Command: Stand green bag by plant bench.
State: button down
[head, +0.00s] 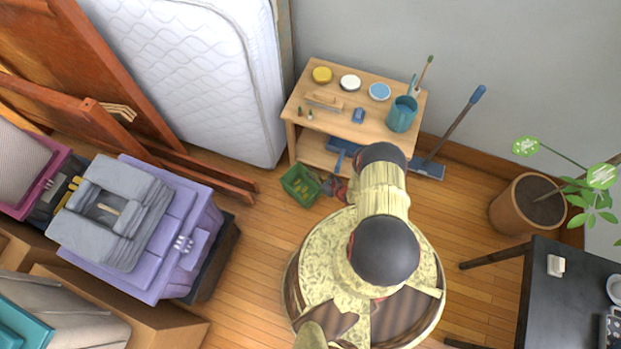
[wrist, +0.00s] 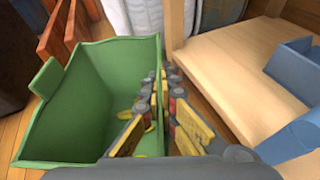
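The green bag (head: 300,186) is an open-topped, box-like holder with yellow bits inside. It is by the front left leg of a low wooden bench (head: 330,125) with a lower shelf. In the wrist view the bag (wrist: 45,115) fills the left side and the bench's lower shelf (wrist: 225,75) is at the right. My gripper (wrist: 162,85) is at the bag's right wall, one finger inside and one outside, closed about the wall. In the head view my gripper (head: 328,188) is partly hidden by my arm. I cannot tell whether the bag's base touches the floor.
A blue dustpan (head: 342,152) lies on the lower shelf. A blue-handled broom (head: 450,135) leans at the right. A white mattress (head: 205,75) stands upright left of the bench. A potted plant (head: 520,205) and dark table (head: 575,300) are right. Purple crates (head: 195,230) are left.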

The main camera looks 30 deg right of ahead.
jog(key=f+b, duration=0.1)
jog(key=f, duration=0.1)
jog(key=w+f+b, duration=0.1)
jog(key=f, duration=0.1)
jog(key=shift+d, duration=0.15)
jog(key=shift+s, duration=0.1)
jog(key=shift+f, duration=0.15)
jog(key=c, duration=2)
grip_release()
jog(key=shift+c, duration=0.2)
jog(key=shift+r, duration=0.2)
jog(key=p+v, duration=0.3)
jog(key=v, duration=0.9)
jog(key=shift+p, duration=0.3)
